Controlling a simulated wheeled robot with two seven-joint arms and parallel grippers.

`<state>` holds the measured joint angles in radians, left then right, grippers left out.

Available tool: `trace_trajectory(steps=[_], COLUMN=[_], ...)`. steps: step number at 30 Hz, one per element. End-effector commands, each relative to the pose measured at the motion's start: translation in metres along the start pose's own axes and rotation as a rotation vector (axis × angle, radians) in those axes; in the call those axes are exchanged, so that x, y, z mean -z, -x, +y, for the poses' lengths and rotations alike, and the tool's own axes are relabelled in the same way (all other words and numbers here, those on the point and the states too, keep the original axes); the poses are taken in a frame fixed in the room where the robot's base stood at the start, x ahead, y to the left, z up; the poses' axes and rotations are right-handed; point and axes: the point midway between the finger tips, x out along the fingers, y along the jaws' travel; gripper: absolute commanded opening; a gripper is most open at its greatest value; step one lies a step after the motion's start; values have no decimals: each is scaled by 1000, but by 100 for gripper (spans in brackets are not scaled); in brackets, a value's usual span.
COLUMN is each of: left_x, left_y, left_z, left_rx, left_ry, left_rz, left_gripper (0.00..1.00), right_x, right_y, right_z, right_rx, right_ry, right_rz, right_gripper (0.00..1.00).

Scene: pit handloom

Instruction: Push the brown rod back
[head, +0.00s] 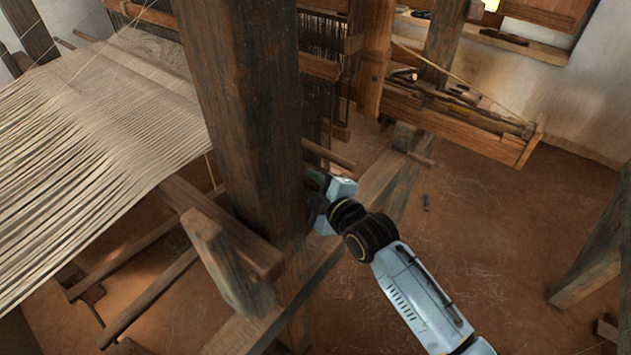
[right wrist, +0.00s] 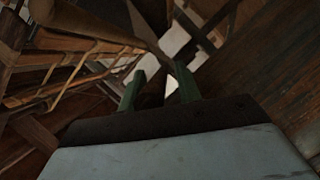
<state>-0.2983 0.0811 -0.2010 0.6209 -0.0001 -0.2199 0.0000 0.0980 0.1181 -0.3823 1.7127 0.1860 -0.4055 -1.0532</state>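A short brown rod (head: 328,153) sticks out to the right from behind the thick wooden post (head: 245,110) in the head view. I cannot be sure that it is the task's rod. My right gripper (head: 316,186) is just below it, beside the post, which partly hides the fingers. In the right wrist view, its two green fingers (right wrist: 159,88) stand apart. A dark brown piece shows in line with the gap between them; I cannot tell whether they touch it. My left gripper is not in view.
Pale warp threads (head: 90,140) stretch across the left. A wooden tray of tools (head: 450,105) is at the back right. A lower beam (head: 375,180) runs behind my right wrist. The brown floor (head: 480,230) at right is mostly clear.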

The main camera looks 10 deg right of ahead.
Motion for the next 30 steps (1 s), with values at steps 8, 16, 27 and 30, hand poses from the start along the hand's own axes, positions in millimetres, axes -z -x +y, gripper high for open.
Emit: trace_trajectory(steps=[8,16,27,30], left_x=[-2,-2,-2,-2], left_y=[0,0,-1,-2], left_z=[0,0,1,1], left_rx=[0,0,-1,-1], left_ry=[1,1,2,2], left_rz=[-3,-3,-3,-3], left_gripper=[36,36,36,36], right_x=[-1,-2,-2,-1], right_y=[1,25,101,117], right_z=[2,1,0,0], right_rx=[-4,-3,-2,-1], right_ry=[1,1,2,1], right_rz=[-2,-3,-3,-3], right_gripper=[41,41,41,41])
